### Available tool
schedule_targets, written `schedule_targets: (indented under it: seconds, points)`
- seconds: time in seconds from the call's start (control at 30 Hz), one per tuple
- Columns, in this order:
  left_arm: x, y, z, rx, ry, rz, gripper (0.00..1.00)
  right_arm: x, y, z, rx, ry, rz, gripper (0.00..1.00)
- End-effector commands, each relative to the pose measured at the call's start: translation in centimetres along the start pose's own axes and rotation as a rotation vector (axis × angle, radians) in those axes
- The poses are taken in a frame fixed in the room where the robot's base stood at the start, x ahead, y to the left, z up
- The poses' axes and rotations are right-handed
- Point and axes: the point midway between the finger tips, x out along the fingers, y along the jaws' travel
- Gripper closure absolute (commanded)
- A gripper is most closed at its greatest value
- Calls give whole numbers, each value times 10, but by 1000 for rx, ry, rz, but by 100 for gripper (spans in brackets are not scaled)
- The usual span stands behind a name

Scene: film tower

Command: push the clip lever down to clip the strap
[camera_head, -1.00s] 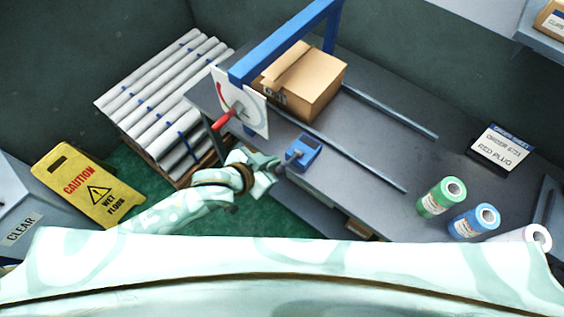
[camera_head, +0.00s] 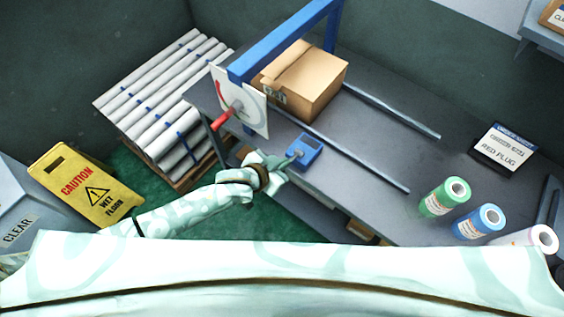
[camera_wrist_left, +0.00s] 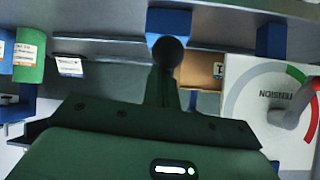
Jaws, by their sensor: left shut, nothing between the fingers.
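The blue clip unit (camera_head: 305,148) sits at the bench's near edge, below the cardboard box in the head view. Its small grey lever (camera_head: 297,155) sticks out toward my left gripper (camera_head: 279,168). In the left wrist view the lever's dark round knob (camera_wrist_left: 168,54) is straight ahead, in front of the blue clip unit (camera_wrist_left: 168,22). My left gripper (camera_wrist_left: 160,92) is shut and empty, with its fingertips close to the knob. I cannot tell whether they touch. The strap cannot be made out. My right gripper is not in view.
A white tension dial plate (camera_head: 248,108) with a red handle (camera_head: 222,119) stands left of the clip, under a blue frame (camera_head: 285,40). A cardboard box (camera_head: 318,85) lies behind. Green (camera_head: 440,198) and blue (camera_head: 476,222) rolls stand on the right. A yellow caution sign (camera_head: 85,190) stands left.

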Motion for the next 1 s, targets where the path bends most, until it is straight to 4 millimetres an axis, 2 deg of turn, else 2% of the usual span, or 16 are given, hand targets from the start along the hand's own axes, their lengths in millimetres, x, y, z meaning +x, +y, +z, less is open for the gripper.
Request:
schedule_targets:
  seconds: [0.37,0.67,0.87,1.0]
  points:
    - [0,1,2,-1,7,-1,100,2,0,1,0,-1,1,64]
    - [2,2,13,2,78,-12,100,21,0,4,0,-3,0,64]
    - [6,5,30,5,179,-28,100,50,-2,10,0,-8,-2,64]
    - [11,7,45,9,281,-44,100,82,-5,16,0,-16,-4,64]
